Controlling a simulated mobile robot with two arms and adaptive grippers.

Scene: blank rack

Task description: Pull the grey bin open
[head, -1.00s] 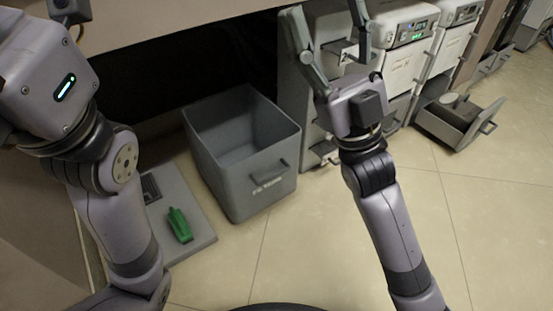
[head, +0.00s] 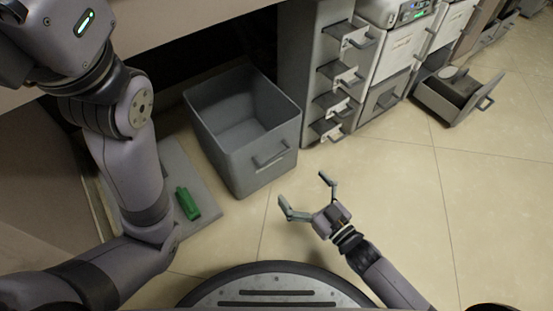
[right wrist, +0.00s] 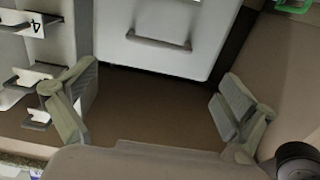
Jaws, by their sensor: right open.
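The grey bin (head: 282,135) is an open-topped box at the dark gap under the counter in the head view, with a bar handle (head: 270,157) on its front. Its inside looks empty. My right gripper (head: 302,187) is open and empty, in front of the bin and to its lower right, apart from it. Its spread fingers also show in the right wrist view (right wrist: 158,100) with nothing between them. A pale panel with a handle (right wrist: 160,42) lies beyond them; I cannot tell whether it is the bin. My left arm shows at the left; its gripper is out of view.
A grey drawer unit (head: 302,60) with several handles stands right of the bin, beside white cabinets. An open drawer (head: 447,98) juts out farther right. A green object (head: 187,203) lies on a grey board left of the bin. Floor is clear at right.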

